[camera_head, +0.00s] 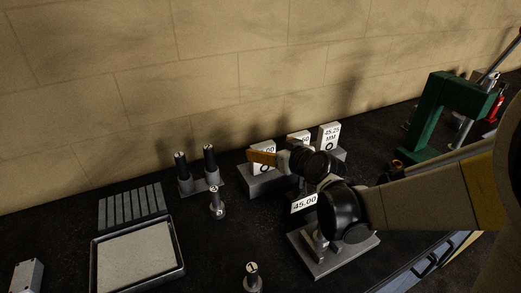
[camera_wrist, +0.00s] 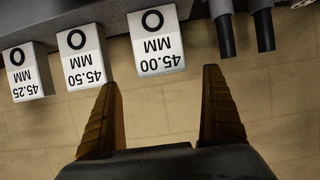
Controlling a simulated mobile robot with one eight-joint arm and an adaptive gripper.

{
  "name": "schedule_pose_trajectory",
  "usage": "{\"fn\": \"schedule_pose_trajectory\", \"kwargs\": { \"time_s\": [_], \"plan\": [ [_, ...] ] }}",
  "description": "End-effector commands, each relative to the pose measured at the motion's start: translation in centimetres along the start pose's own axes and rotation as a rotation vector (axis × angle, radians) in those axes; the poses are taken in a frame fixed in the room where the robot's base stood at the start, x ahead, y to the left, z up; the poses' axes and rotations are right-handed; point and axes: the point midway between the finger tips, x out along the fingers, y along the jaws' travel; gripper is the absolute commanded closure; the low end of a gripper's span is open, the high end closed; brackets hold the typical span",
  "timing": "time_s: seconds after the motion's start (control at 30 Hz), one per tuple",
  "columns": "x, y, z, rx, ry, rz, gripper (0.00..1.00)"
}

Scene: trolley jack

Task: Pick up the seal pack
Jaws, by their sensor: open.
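Three white seal packs stand in a row on a grey block. They are marked 45.00 MM (camera_wrist: 157,42), 45.50 MM (camera_wrist: 84,58) and 45.25 MM (camera_wrist: 27,72) in the wrist view. In the head view, the 45.25 pack (camera_head: 330,135) is at the right, the 45.50 pack is partly hidden, and the 45.00 pack (camera_head: 264,168) is partly covered by my finger. My gripper (camera_wrist: 161,78) is open and empty. In the wrist view its fingertips lie just short of the 45.00 pack, one towards each side, with a gap between them and the pack.
A plate reading 45.00 (camera_head: 304,203) stands by a metal fixture (camera_head: 318,262). Dark-topped posts (camera_head: 181,165) stand left of the packs. A shallow tray (camera_head: 178,240) and a ribbed rack (camera_head: 112,212) lie further left. A green press frame (camera_head: 425,115) is at right. The wall is behind.

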Motion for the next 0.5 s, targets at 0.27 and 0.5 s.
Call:
{"fn": "schedule_pose_trajectory", "kwargs": {
  "time_s": [0.27, 0.5],
  "plan": [
    [3.2, -0.5, 0.6, -0.002, -0.001, -0.002, 0.05],
    [5.3, -0.4, 0.3, 0.0, -0.001, 0.0, 0.05]
  ]
}}
